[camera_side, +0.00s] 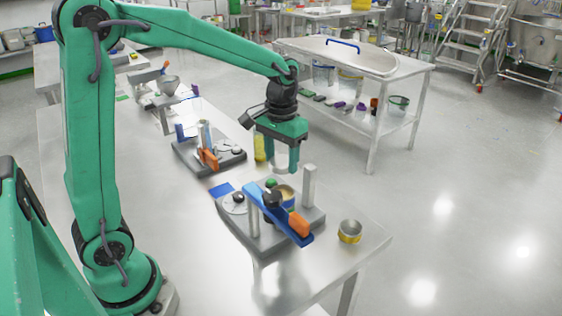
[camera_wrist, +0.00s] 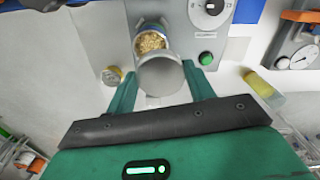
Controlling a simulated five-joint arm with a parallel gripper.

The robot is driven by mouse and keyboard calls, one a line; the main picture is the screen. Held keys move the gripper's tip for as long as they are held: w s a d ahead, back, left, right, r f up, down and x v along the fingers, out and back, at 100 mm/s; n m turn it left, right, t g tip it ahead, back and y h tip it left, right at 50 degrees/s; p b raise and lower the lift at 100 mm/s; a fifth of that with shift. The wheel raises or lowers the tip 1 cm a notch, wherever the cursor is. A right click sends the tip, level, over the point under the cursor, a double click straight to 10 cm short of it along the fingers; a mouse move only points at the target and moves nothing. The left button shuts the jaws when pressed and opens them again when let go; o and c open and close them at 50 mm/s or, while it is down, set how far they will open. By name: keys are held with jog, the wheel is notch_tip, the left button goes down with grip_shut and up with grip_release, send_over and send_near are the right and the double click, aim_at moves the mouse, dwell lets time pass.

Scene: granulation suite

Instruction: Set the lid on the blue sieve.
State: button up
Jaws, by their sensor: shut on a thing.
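My gripper (camera_side: 280,164) is shut on the grey-white round lid (camera_wrist: 160,79), with one finger on each side of it. The lid also shows in the side view as a pale shape (camera_side: 281,154) between the fingers. It is held in the air behind the near shaker. The blue sieve (camera_side: 288,203) sits on that shaker, partly hidden by its blue bar. In the wrist view the sieve (camera_wrist: 151,27) is open at the top and holds tan granules. The lid overlaps its near edge in that view; the height gap is hard to judge.
The shaker base (camera_side: 236,216) carries an upright post (camera_side: 309,186) and a swung blue bar (camera_side: 262,205) with an orange handle. A steel cup with a yellow band (camera_side: 349,232) stands to the right. A second shaker (camera_side: 182,152) and a yellow bottle (camera_wrist: 266,89) are nearby.

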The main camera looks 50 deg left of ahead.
aim_at(282, 173)
jog(key=shift+s+d+r, duration=0.5)
jog(key=shift+d+r, duration=0.1)
jog(key=shift+d, duration=0.25)
jog(key=shift+f, duration=0.2)
jog(key=shift+f, duration=2.3)
jog(key=shift+f, duration=0.9)
dwell(0.9)
jog(key=o, duration=1.4)
jog(key=shift+r, duration=0.1)
